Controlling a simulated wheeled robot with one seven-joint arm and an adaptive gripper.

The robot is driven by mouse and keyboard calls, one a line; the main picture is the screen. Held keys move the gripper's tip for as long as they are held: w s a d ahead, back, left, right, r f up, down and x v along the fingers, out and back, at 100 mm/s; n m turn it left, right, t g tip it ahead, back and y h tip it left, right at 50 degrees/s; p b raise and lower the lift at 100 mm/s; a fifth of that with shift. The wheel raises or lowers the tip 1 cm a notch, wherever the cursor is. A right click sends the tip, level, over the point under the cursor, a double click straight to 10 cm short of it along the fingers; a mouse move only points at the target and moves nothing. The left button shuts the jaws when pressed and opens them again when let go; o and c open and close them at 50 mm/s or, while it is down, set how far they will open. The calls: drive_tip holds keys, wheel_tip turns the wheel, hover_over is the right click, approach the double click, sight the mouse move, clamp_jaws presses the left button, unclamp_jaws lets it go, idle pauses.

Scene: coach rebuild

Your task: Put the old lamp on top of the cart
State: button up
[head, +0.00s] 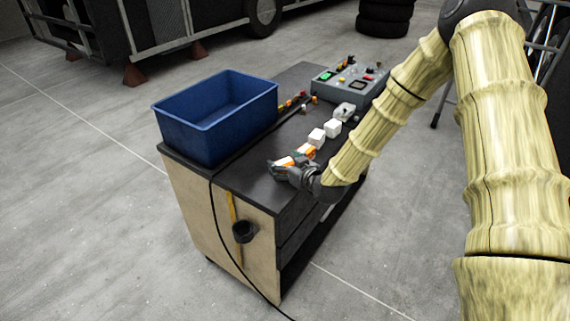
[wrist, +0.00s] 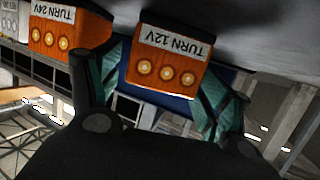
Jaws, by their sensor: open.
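My gripper (head: 286,172) is low over the near end of the cart's black top (head: 247,183). In the wrist view my gripper (wrist: 160,85) is open, with a teal-lined finger on each side of an orange box (wrist: 165,68) labelled "TURN 12V". Whether the fingers touch it, I cannot tell. A second orange box (wrist: 62,32), labelled "TURN 24V", is just left of the fingers. In the head view my gripper partly hides the nearest orange-and-white box (head: 284,161). I cannot tell which thing is the old lamp.
A blue bin (head: 218,120) stands on the cart's left. White boxes (head: 316,137) continue the row toward a grey control box (head: 350,79) with coloured buttons. Small orange and yellow pieces (head: 303,97) lie beside the bin. A black cable runs over the cart's edge.

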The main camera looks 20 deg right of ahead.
drive_tip(key=shift+r, duration=0.1)
drive_tip(key=shift+r, duration=0.2)
drive_tip(key=shift+s+d+f, duration=0.1)
drive_tip(key=shift+s, duration=0.25)
drive_tip(key=b+v, duration=0.2)
drive_tip(key=v, duration=0.9)
drive_tip(key=s+a+f+m+g+h, duration=0.15)
drive_tip(key=s+f+g, duration=0.25)
drive_tip(key=s+f, duration=0.55)
drive_tip(key=s+a+f+g, duration=0.25)
drive_tip(key=s+f, duration=0.35)
drive_tip(key=f, duration=0.6)
drive_tip(key=s+f+m+g+h, duration=0.1)
drive_tip(key=s+f+g, duration=0.3)
drive_tip(key=s, duration=0.7)
drive_tip(key=s+f+m+g+h, duration=0.1)
drive_tip(key=s+f+g, duration=0.2)
drive_tip(key=s+f, duration=0.4)
drive_tip(key=s, duration=0.4)
drive_tip(key=shift+s+g, duration=0.3)
drive_tip(key=shift+g, duration=0.05)
